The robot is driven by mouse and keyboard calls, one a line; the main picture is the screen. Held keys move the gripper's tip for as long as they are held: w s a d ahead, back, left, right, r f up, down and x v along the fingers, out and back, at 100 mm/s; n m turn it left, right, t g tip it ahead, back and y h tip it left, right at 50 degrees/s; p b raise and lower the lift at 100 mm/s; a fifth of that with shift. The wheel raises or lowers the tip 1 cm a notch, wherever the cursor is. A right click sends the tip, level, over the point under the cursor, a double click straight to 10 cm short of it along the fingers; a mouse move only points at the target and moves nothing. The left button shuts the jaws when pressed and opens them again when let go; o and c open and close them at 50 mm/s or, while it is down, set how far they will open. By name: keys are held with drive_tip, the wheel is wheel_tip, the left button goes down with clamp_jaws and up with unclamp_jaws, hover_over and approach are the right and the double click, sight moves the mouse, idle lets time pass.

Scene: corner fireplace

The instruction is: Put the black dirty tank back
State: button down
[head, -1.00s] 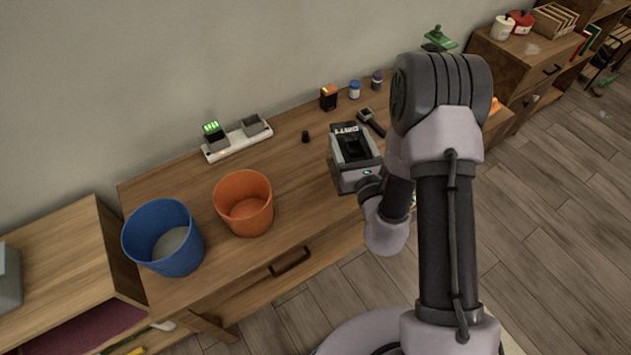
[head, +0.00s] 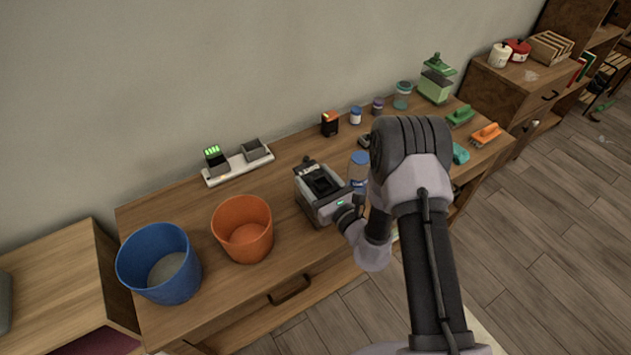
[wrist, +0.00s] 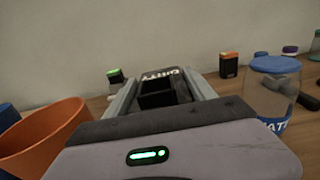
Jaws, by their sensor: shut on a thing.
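My gripper (head: 322,190) is above the wooden worktable, right of the orange bucket. It is shut on the black dirty tank (wrist: 158,92), a dark box with white lettering that reads like "DIRTY". In the wrist view the tank sits between the two grey fingers, its far edge showing the lettering. In the head view the tank (head: 321,181) shows as a black shape between the jaws. Its underside is hidden, so I cannot tell its height above the table.
A blue bucket (head: 160,263) and orange bucket (head: 243,228) stand left. A blue-lidded jar (wrist: 276,92) is close right of my gripper. Behind are a charger strip (head: 236,167) and an orange-topped black block (head: 329,123). A green container (head: 435,87) and brushes (head: 485,134) stand right.

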drive_tip(key=shift+f, duration=0.1)
drive_tip(key=shift+c, duration=1.6)
unclamp_jaws()
